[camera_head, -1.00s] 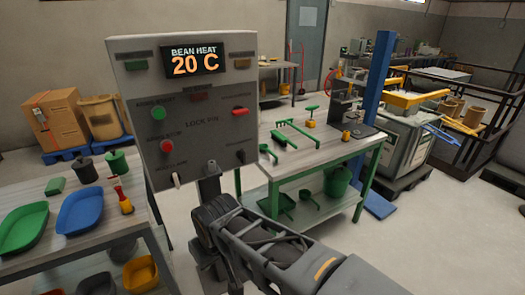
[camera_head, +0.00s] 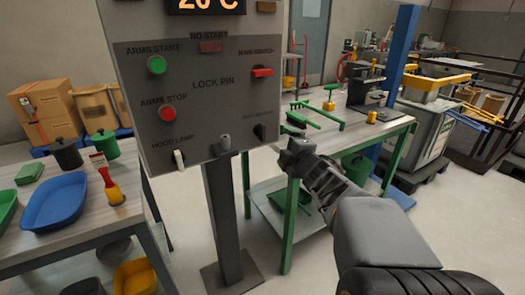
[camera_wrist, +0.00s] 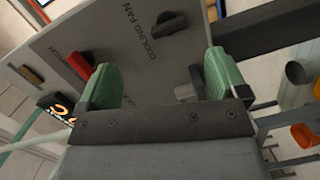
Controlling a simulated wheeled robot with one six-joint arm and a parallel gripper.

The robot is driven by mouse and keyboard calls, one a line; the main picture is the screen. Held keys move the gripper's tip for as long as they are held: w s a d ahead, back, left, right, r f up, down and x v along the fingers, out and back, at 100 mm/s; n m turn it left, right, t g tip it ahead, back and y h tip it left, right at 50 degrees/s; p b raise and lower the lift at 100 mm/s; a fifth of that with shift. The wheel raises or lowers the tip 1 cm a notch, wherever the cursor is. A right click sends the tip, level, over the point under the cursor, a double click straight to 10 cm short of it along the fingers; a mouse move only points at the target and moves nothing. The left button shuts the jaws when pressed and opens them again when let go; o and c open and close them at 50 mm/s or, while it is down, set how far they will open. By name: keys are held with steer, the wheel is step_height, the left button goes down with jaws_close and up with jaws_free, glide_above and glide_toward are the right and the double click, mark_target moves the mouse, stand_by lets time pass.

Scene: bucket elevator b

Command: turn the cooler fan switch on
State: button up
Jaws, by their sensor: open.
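The cooling fan switch is a black knob (camera_head: 260,131) at the lower right of the grey control panel (camera_head: 130,75). In the wrist view the same black knob (camera_wrist: 168,25) sits beside the "COOLING FAN" lettering, beyond the fingertips and near the panel edge. My gripper (camera_head: 292,147) is just right of and slightly below the knob in the head view, apart from it. In the wrist view its two green-padded fingers (camera_wrist: 163,75) are spread wide with nothing held between them.
The panel also carries a red main switch (camera_head: 262,72), a green start button (camera_head: 156,65), a red stop button (camera_head: 167,113) and a white hood lamp switch (camera_head: 179,159). A green-framed workbench (camera_head: 290,215) stands right behind the panel post (camera_head: 226,215).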

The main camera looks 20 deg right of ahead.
mark_target(264, 134)
steer(key=w+n+y, duration=0.1)
steer(key=w, duration=0.3)
steer(key=w+a+f+n+b, duration=0.1)
steer(key=w, duration=0.4)
steer(key=w+n+t+y+b, duration=0.1)
steer(key=w+n, duration=0.1)
steer(key=w, duration=0.2)
steer(key=shift+w+a+f+y, duration=0.25)
steer(key=shift+w+a+y, duration=0.05)
steer(key=shift+w+a, duration=0.1)
steer(key=c, duration=0.9)
